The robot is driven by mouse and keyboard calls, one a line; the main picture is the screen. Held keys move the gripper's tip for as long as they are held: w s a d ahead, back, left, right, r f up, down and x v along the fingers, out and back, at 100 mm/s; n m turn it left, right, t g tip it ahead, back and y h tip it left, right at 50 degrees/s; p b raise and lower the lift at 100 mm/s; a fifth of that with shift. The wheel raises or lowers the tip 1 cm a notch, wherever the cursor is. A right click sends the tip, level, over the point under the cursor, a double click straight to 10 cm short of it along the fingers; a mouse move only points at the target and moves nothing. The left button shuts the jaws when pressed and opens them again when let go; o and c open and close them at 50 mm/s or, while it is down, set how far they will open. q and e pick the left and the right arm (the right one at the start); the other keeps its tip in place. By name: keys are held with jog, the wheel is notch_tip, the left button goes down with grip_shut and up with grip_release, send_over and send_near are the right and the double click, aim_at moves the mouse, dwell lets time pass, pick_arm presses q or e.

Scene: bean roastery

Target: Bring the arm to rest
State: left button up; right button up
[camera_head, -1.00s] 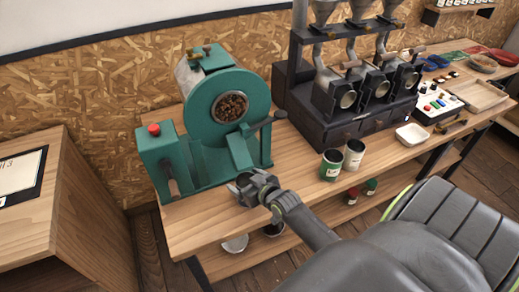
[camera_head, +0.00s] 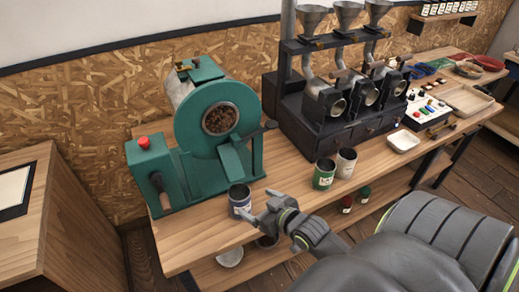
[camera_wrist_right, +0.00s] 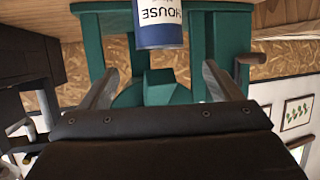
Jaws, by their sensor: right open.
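My right gripper (camera_head: 261,211) reaches in from the lower right in the head view. It is open and empty, with its jaws pointing at a blue and white can (camera_head: 239,200) on the wooden bench. The can stands upright under the spout of the green roaster, a short gap from the fingertips. In the right wrist view, the parted fingers (camera_wrist_right: 160,82) show with the can's "HOUSE" label (camera_wrist_right: 160,25) beyond them. My left gripper is not in view.
The green roaster (camera_head: 232,158) stands behind the can. A green can (camera_head: 323,174) and a dark, pale-labelled can (camera_head: 345,163) stand to the right, before the black grinder unit (camera_head: 320,142). A white dish (camera_head: 403,141) lies further right. The bench's front edge is below my gripper.

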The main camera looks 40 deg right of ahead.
dwell(0.3)
jog(key=s+a+f+g+h, duration=0.1)
jog(key=s+a+g+h, duration=0.1)
jog(key=s+g, duration=1.25)
jog(key=s+d+f+t+b, duration=0.1)
jog(key=s+f+t, duration=0.15)
jog(key=f, duration=1.15)
jog(key=s+f+t+b, duration=0.1)
jog(key=s+f, duration=0.2)
jog(key=f, duration=1)
jog(key=s+a+f+g, duration=0.1)
jog(key=s+f, duration=1.3)
jog(key=f, duration=0.2)
jog(key=shift+s+f+m+y+b, duration=0.25)
jog(key=shift+f+m+y+b, duration=0.1)
jog(key=shift+f+m+y, duration=0.05)
jog(key=shift+c, duration=0.4)
